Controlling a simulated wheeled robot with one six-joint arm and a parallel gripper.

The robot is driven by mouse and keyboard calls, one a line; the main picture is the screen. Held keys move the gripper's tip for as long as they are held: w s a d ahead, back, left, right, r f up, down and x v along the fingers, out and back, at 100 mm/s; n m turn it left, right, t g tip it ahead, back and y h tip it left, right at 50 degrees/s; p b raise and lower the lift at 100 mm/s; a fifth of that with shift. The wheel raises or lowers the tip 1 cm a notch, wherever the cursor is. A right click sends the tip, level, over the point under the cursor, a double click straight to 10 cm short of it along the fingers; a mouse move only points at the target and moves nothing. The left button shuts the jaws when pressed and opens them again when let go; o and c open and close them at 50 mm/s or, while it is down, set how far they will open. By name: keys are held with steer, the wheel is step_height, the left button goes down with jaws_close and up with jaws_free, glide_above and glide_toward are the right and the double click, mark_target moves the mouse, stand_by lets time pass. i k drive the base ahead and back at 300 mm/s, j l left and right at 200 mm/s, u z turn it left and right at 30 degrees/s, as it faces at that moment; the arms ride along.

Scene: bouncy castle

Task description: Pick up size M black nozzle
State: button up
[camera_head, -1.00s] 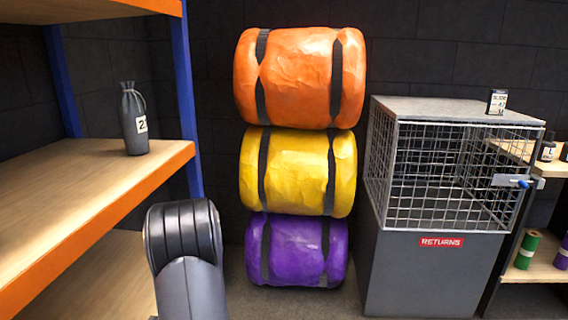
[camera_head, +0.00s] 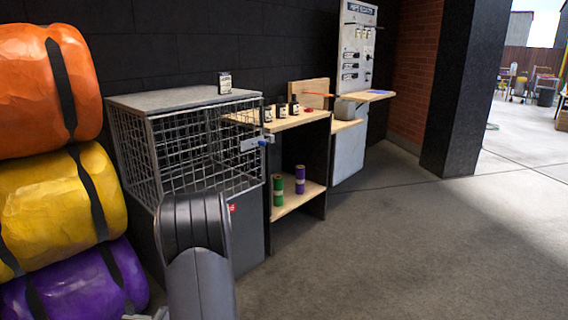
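Several small black items with white labels stand in a row on the wooden bench top right of the cage: a left one (camera_head: 267,113), a middle one (camera_head: 281,109) and a right one (camera_head: 294,105). They may be nozzles, but their size letters are too small to read, so I cannot tell which is M. A pale wall board (camera_head: 357,45) behind also carries several dark items. My dark grey arm link fills the lower middle, well in front of the bench.
A wire cage (camera_head: 185,150) on a grey cabinet stands left of the wooden bench (camera_head: 310,118). Green (camera_head: 278,190) and purple (camera_head: 300,180) rolls stand on its lower shelf. Orange, yellow and purple bundles (camera_head: 50,170) stack at far left. Open grey floor (camera_head: 410,240) lies right.

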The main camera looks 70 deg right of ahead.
mark_target(280, 108)
steer(key=z, duration=2.3)
